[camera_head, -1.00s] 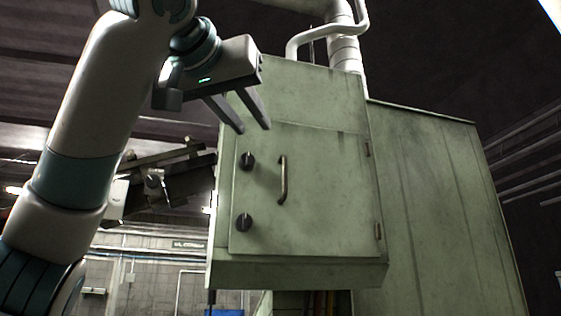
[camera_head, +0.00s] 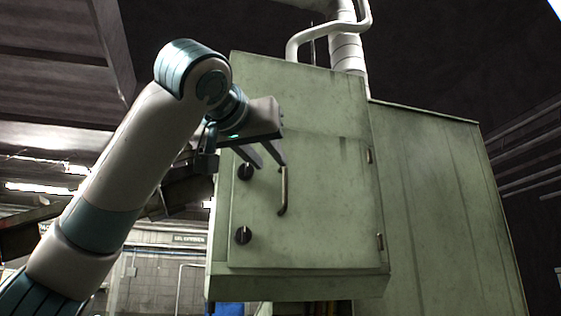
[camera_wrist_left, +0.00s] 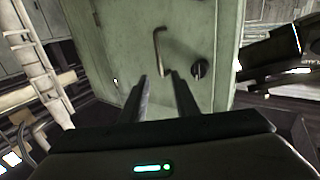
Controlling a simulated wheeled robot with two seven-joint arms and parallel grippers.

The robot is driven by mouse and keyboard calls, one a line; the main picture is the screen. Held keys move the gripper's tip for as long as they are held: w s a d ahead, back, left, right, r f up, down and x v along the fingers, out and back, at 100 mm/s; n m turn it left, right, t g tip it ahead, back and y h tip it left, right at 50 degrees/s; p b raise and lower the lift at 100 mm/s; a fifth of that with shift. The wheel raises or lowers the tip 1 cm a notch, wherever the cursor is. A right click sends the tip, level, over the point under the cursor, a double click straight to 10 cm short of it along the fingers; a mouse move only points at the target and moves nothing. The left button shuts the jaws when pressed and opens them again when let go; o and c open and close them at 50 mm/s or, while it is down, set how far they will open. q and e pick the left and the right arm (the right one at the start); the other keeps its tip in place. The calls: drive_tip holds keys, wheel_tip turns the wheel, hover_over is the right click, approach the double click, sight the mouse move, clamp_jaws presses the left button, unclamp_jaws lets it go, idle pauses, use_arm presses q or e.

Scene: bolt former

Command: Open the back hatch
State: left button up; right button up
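The back hatch (camera_head: 325,210) is a pale green metal door on the front of a green machine housing, and it looks closed. A bar handle (camera_head: 283,192) stands upright on it, with an upper dark knob (camera_head: 245,171) and a lower dark knob (camera_head: 242,235) to its left. My left gripper (camera_head: 271,165) is open and empty, its fingertips near the handle's upper end. In the left wrist view the handle (camera_wrist_left: 158,50) lies just beyond the open fingers, with one knob (camera_wrist_left: 200,69) to its right. Contact cannot be told. My right gripper is not in view.
Hinges (camera_head: 380,242) sit on the hatch's right edge. The wider green housing (camera_head: 430,200) extends to the right. White pipes (camera_head: 345,45) rise above the cabinet. Dark machinery (camera_head: 185,193) lies behind my left arm.

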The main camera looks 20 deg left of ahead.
sight(284, 176)
use_arm(q)
drive_tip(key=w+p, duration=0.3)
drive_tip(key=w, duration=0.4)
drive_tip(key=shift+r+p, duration=0.15)
drive_tip(key=shift+p, duration=0.2)
drive_tip(key=shift+w+p, duration=0.3)
drive_tip(key=shift+w, duration=0.45)
clamp_jaws()
